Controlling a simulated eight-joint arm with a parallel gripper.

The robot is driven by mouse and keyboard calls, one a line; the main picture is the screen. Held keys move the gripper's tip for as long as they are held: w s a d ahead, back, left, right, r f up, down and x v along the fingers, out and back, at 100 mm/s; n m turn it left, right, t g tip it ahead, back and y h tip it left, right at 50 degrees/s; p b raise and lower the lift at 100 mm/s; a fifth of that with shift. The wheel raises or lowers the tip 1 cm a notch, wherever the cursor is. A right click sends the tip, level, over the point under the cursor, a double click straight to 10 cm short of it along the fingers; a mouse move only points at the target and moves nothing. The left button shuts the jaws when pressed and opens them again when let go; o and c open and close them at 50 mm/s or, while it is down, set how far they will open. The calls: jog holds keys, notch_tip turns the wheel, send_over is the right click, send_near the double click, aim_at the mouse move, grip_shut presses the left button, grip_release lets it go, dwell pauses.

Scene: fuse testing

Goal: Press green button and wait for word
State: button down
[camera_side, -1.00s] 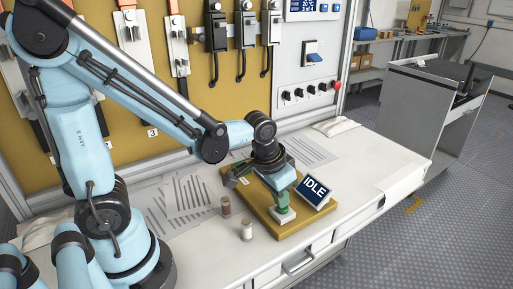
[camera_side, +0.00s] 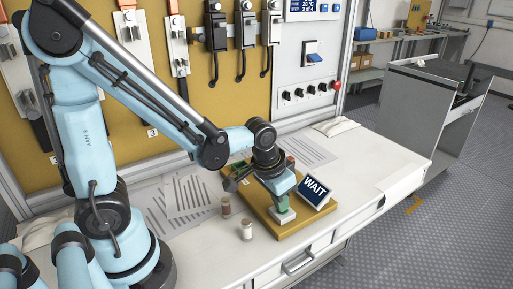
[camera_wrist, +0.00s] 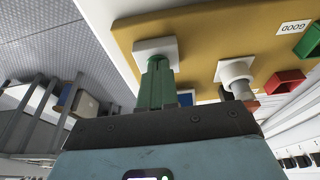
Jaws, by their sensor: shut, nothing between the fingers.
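My gripper (camera_side: 281,205) is shut, and its green fingers point down onto a small white button box (camera_side: 283,218) at the front of the tan board (camera_side: 300,222). In the wrist view the closed fingers (camera_wrist: 156,72) meet the white box (camera_wrist: 147,49). The green button itself is hidden under the fingertips, so I cannot see how far it is pressed. The tilted display (camera_side: 315,189), right of my gripper, reads "WAIT".
Two small cylinders, a brown one (camera_side: 226,206) and a pale one (camera_side: 247,231), stand on the white bench left of the board.

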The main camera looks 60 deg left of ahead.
aim_at(269, 220)
jog(key=w+v, duration=0.1)
jog(key=v, duration=1.2)
jog(key=shift+r, duration=0.45)
jog(key=shift+s, duration=0.1)
jog(key=shift+s+a+f+t, duration=0.25)
jog(key=shift+a+f+t, duration=0.1)
jog(key=shift+f+t, duration=0.3)
jog(key=shift+s+a+f+t, duration=0.25)
jog(key=shift+a+f+t, duration=0.1)
jog(key=shift+f+t, duration=0.3)
jog(key=shift+s+a+f+t, duration=0.25)
jog(key=shift+a+f+t, duration=0.1)
jog(key=shift+f+t, duration=0.3)
dwell(3.0)
